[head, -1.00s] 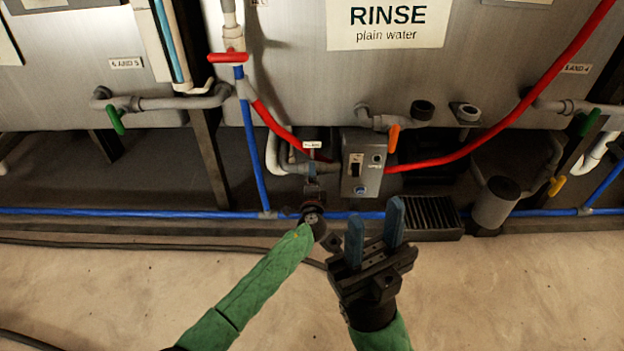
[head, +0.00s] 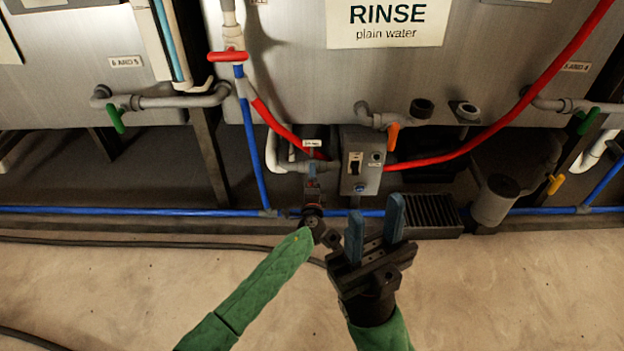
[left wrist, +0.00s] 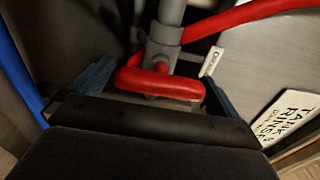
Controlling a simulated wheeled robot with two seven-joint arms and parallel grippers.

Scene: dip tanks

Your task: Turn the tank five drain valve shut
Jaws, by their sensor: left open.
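The drain valve's red handle (left wrist: 160,84) shows in the left wrist view, below a grey pipe fitting (left wrist: 163,45) with a small white tag (left wrist: 212,62). It lies crosswise between the blue fingers of my left gripper (left wrist: 158,88), one finger near each end. The gripper is open; I cannot tell whether a finger touches the handle. In the head view my left gripper (head: 312,190) is low under the RINSE tank (head: 300,85), in front of the small white tag (head: 312,143), and hides the handle. My right gripper (head: 375,220) is open and empty, beside it on the right.
A grey switch box (head: 361,165) and red hose (head: 450,155) are close to the right. An orange valve handle (head: 393,137), another red handle (head: 228,57) and a green handle (head: 116,118) are nearby. A blue pipe (head: 130,211) runs low along the floor.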

